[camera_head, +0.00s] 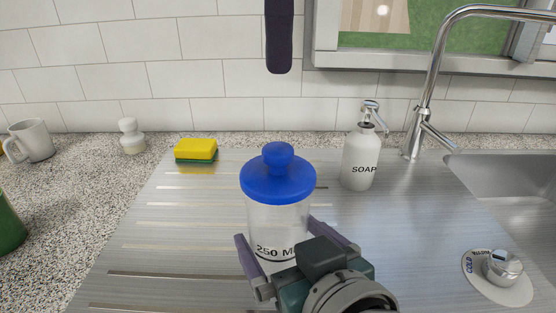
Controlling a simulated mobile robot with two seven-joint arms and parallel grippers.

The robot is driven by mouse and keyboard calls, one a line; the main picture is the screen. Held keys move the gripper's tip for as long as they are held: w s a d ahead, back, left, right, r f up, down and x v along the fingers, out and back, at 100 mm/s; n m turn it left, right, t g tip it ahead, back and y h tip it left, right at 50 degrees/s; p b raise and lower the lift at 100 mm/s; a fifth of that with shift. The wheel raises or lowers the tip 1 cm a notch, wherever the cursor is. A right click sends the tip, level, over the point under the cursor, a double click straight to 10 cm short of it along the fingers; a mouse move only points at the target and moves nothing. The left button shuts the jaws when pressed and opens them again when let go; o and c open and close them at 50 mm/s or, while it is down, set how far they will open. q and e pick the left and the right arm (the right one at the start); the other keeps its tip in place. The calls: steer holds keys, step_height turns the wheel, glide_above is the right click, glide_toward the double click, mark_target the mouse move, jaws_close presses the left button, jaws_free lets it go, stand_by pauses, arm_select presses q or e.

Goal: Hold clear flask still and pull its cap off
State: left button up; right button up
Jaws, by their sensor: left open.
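The clear flask (262,222) stands upright on the ribbed metal drainboard in the middle of the view, marked "250 M" with the rest of the text covered. Its blue cap (278,178) with a round knob sits on its top. My left gripper (278,230) reaches in from the bottom and is open, with one purple finger on each side of the flask's lower body. I cannot tell whether the fingers touch the glass. The gripper body hides the flask's lower right part. My right gripper is not in view.
A white soap dispenser (359,160) stands to the right, near the faucet (431,100) and sink (515,170). A yellow-green sponge (196,150) lies at the back left. A dark rounded object (279,40) hangs at the top. The drainboard left of the flask is clear.

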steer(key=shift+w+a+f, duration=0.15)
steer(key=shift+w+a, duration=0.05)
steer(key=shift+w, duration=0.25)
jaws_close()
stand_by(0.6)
